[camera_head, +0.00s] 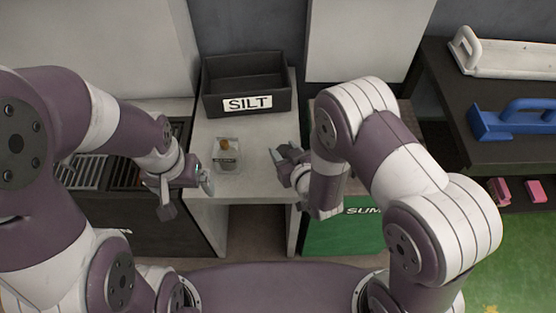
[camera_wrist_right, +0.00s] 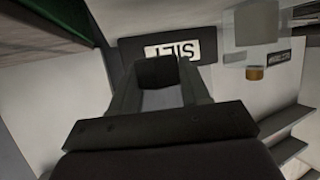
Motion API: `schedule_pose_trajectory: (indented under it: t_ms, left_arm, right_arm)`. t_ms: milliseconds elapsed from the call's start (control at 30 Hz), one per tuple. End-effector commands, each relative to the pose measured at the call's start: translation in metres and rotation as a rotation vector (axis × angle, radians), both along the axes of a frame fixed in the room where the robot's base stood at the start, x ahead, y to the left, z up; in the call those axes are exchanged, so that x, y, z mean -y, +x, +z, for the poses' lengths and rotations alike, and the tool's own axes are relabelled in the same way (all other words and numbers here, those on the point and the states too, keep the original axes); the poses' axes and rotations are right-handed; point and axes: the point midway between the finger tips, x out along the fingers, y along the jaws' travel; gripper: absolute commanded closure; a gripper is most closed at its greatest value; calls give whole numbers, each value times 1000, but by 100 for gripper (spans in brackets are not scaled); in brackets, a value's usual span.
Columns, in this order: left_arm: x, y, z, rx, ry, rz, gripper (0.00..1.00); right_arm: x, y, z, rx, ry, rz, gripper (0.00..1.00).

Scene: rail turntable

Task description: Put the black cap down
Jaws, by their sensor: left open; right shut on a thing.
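My right gripper (camera_head: 277,156) hangs over the right part of the pale table, to the right of a clear container. In the right wrist view the right gripper (camera_wrist_right: 158,92) is shut on a small dark thing, apparently the black cap (camera_wrist_right: 157,70). In the head view I cannot make out the cap clearly. The container (camera_head: 227,153) stands on the table with an amber piece at its top; it also shows in the right wrist view (camera_wrist_right: 252,40). My left gripper (camera_head: 187,196) is open and empty near the table's front left edge.
A black bin labelled SILT (camera_head: 245,84) stands at the back of the pale table (camera_head: 240,187). A dark grated unit (camera_head: 97,172) is at left, a green bin (camera_head: 340,230) at right. A dark bench (camera_head: 500,150) holds a blue handled tool (camera_head: 515,118).

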Motion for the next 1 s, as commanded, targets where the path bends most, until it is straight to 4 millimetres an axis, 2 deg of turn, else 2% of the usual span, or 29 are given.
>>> schedule_pose_trajectory:
  t_ms: [167, 367, 700, 733, 800, 1000]
  left_arm:
    - [0, 0, -6, 1, 0, 0, 0]
    - [0, 0, -20, 1, 0, 0, 0]
    - [0, 0, -21, 1, 0, 0, 0]
    - [0, 0, -21, 1, 0, 0, 0]
    - [0, 0, -20, 1, 0, 0, 0]
    - [0, 0, -20, 1, 0, 0, 0]
  right_arm:
    - [-11, 8, -14, -1, 0, -1, 100]
    - [-10, 7, -49, -3, -1, -1, 100]
    - [-10, 8, -52, 0, 0, -1, 100]
    - [-10, 8, -51, 0, 0, -1, 51]
    - [-10, 8, -50, 0, 0, -1, 29]
    - [-10, 8, -50, 0, 0, -1, 29]
